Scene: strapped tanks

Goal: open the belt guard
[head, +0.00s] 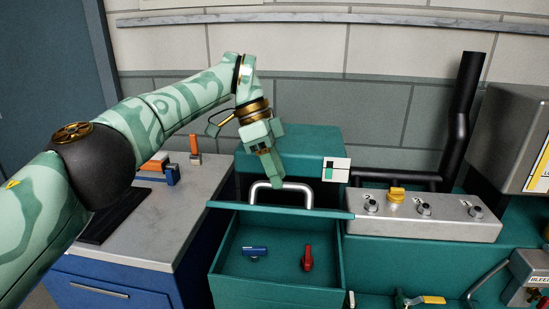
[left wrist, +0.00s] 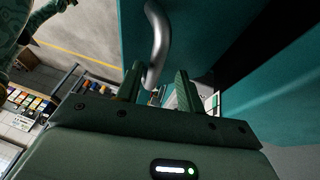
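The belt guard appears to be the teal cover (head: 225,206) on the teal box, seen nearly edge-on above an open-fronted compartment; I cannot tell how far it is swung. A grey bar handle (head: 281,187) stands on it. My left gripper (head: 272,170) is at the handle, pointing down. In the left wrist view, its two fingers (left wrist: 158,88) are apart, and the lower end of the handle (left wrist: 157,45) shows at the gap between them. I cannot tell whether they touch it. My right gripper is in neither view.
A blue-lidded part (head: 255,251) and a red valve (head: 307,258) sit in the compartment. A grey control panel (head: 425,226) with a yellow knob stands right. A grey-topped blue cabinet (head: 150,232) is left. A black pipe (head: 460,110) rises behind.

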